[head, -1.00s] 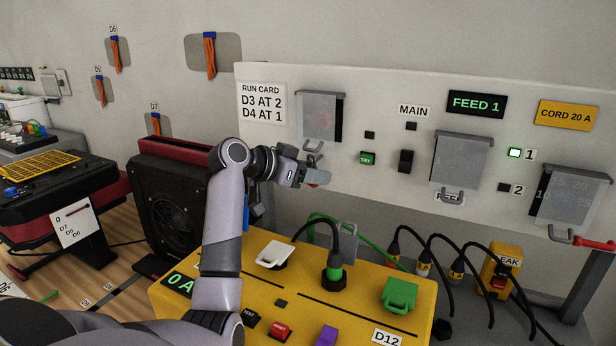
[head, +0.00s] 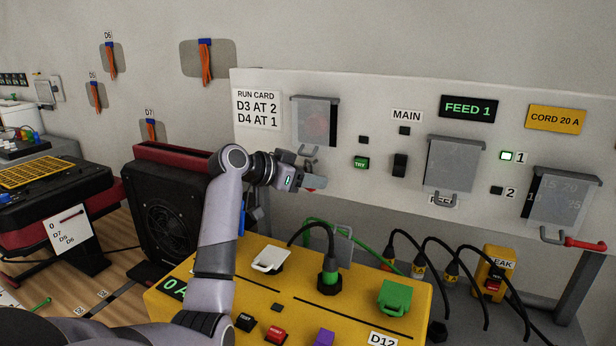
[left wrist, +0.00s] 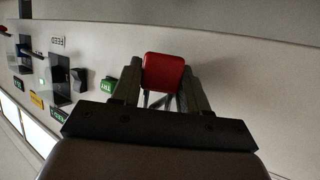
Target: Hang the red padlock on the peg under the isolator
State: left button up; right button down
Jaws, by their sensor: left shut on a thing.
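The red padlock (left wrist: 163,72) is between the fingers of my left gripper (left wrist: 160,92) in the left wrist view. The gripper is in front of the white panel, just below the leftmost grey covered box (head: 316,122). My right gripper is not in view.
The white panel (head: 380,195) also carries two more covered boxes (head: 454,165) (head: 565,197) with grey loops below them. A yellow unit (head: 225,290) with a black plug (head: 330,275) and cables stands below my gripper. A black fan unit (head: 172,200) stands to the left.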

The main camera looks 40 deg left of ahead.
pick_arm(q)
jog(key=shift+w+a, duration=0.1)
jog(key=o, duration=1.2)
jog(key=shift+c, duration=0.2)
jog(key=shift+s, duration=0.2)
jog(key=v, duration=0.7)
jog(key=shift+b, duration=0.45)
